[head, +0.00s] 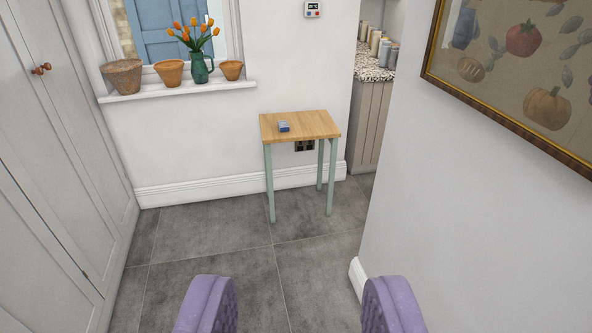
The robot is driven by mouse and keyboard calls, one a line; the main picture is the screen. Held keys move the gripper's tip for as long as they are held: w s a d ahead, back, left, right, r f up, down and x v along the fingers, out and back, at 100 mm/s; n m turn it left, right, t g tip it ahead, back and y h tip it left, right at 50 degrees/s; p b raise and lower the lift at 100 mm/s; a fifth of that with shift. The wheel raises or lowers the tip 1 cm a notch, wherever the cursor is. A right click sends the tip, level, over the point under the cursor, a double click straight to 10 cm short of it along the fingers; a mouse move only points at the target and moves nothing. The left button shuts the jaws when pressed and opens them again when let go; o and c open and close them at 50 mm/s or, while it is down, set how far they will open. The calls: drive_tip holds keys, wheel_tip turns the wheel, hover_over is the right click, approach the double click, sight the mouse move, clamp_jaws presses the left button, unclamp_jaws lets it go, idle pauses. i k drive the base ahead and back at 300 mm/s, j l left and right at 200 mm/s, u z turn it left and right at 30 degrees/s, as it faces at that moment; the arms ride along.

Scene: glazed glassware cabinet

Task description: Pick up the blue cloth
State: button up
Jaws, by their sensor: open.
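A small blue and grey item (284,126), which may be the folded blue cloth, lies on the left part of a small wooden table (315,122) with pale green legs. It is too small to tell its material. My gripper (298,308) shows at the bottom of the view as two purple padded fingers set wide apart. It is open and empty, with only floor between the fingers. The table stands well beyond it, against the far wall.
Grey tiled floor (215,245) lies clear up to the table. White cupboards (60,180) line the left. A wall corner with a framed picture (530,70) juts in at right. The windowsill (180,90) holds terracotta pots and a green jug (200,68) of orange tulips.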

sight(283, 126)
drive_tip(key=i, duration=1.75)
drive_tip(key=i+j, duration=0.1)
drive_tip(key=i, duration=1.7)
drive_tip(key=i+z, duration=0.1)
drive_tip(key=i, duration=1.65)
